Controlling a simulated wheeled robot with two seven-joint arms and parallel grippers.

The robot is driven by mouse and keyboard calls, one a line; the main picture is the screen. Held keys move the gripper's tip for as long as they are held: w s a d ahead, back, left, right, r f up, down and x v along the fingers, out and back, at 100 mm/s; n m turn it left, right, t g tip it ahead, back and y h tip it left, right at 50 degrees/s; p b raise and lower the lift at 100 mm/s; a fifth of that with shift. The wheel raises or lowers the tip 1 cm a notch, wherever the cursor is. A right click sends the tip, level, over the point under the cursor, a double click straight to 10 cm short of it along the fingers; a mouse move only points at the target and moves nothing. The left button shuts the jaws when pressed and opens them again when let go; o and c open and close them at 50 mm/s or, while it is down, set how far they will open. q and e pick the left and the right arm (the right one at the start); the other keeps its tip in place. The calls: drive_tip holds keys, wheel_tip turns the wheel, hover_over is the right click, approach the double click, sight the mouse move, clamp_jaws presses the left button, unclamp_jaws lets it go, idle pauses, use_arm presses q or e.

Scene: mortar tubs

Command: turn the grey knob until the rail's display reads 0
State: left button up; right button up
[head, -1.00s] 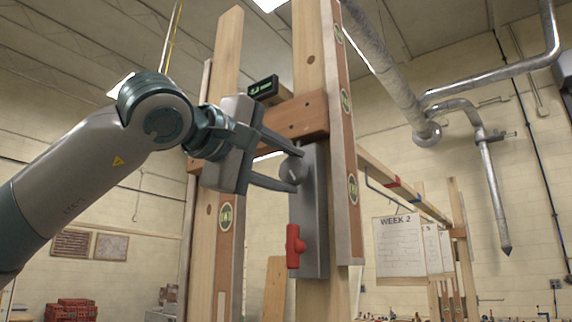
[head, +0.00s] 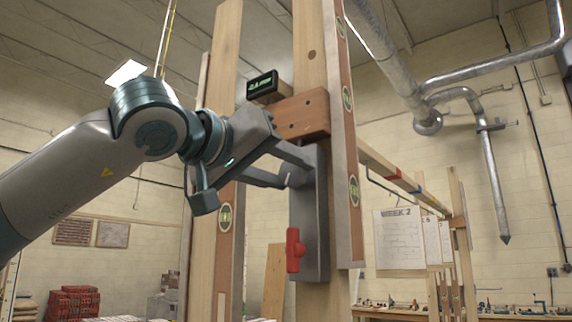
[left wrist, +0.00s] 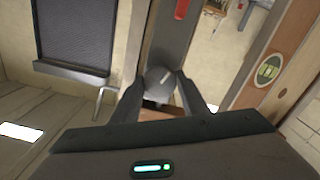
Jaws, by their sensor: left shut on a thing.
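The grey knob (left wrist: 160,78) sits between my left gripper's two fingers in the left wrist view; a pale line marks its face. In the head view the knob (head: 297,176) is largely hidden by the fingers. My left gripper (head: 303,168) is shut on the knob and is rolled at a slant. The knob is on a tall grey plate (head: 311,235) fixed to a wooden post. The rail's display (head: 262,86) is a small black box with green characters above the wooden rail (head: 300,115); its reading is too small to tell surely. My right gripper is out of view.
A red handle (head: 294,250) sticks out low on the grey plate, below the knob. Wooden posts with level vials (head: 225,216) stand on both sides. Metal pipes (head: 428,115) and paper sheets (head: 398,243) are farther back at right.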

use_arm(q)
drive_tip(key=shift+f+m, duration=0.15)
drive_tip(key=shift+m, duration=0.75)
drive_tip(key=o, duration=1.1)
drive_tip(key=shift+c, duration=0.2)
